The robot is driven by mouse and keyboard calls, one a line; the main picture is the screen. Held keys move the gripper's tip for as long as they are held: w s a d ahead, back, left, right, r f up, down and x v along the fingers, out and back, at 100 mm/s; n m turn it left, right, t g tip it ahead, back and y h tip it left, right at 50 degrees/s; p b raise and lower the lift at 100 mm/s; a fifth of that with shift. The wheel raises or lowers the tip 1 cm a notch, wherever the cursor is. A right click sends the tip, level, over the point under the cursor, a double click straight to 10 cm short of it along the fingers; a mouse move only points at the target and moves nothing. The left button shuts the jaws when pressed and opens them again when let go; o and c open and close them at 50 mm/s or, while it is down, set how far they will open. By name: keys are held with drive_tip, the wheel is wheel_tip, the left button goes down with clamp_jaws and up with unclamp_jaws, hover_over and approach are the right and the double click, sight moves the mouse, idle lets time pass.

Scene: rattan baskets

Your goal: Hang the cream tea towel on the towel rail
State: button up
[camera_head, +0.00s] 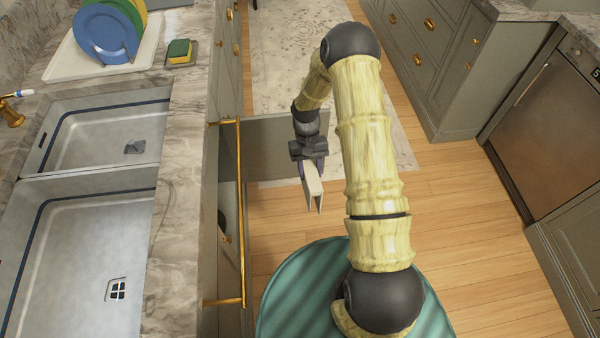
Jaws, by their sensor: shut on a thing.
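The cream tea towel (313,188) hangs folded, in an upside-down V shape, beneath my gripper (311,165). My gripper points down and is shut on the towel's upper fold; its fingertips are partly hidden. The gold towel rail (241,215) runs along the front of the sink cabinet, with a bracket at each end, and is bare. The towel is to the right of the rail, apart from it, over the floor.
A grey-green panel, seemingly an open cabinet door (270,146), juts out behind the rail's far half. The marble counter (180,190) holds a double sink (85,215), a sponge (180,50) and plates (104,34). Wooden floor (455,210) lies open at right.

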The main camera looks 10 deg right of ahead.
drive_tip(key=s+a+r+p, duration=0.3)
drive_tip(key=s+r+p, duration=0.3)
drive_tip(key=r, duration=0.4)
drive_tip(key=s+a+r+m+p, duration=0.1)
drive_tip(key=s+a+r+p, duration=0.2)
drive_tip(key=s+r+p, duration=0.4)
wheel_tip(320, 180, up, 3)
drive_tip(key=shift+s+f, duration=0.1)
drive_tip(key=shift+s, duration=0.3)
drive_tip(key=shift+a, duration=0.1)
drive_tip(key=b, duration=0.2)
hover_over(240, 211)
drive_tip(key=shift+w+f+b, duration=0.1)
drive_tip(key=shift+f+b, duration=3.9)
drive_tip(key=shift+f, duration=2.4)
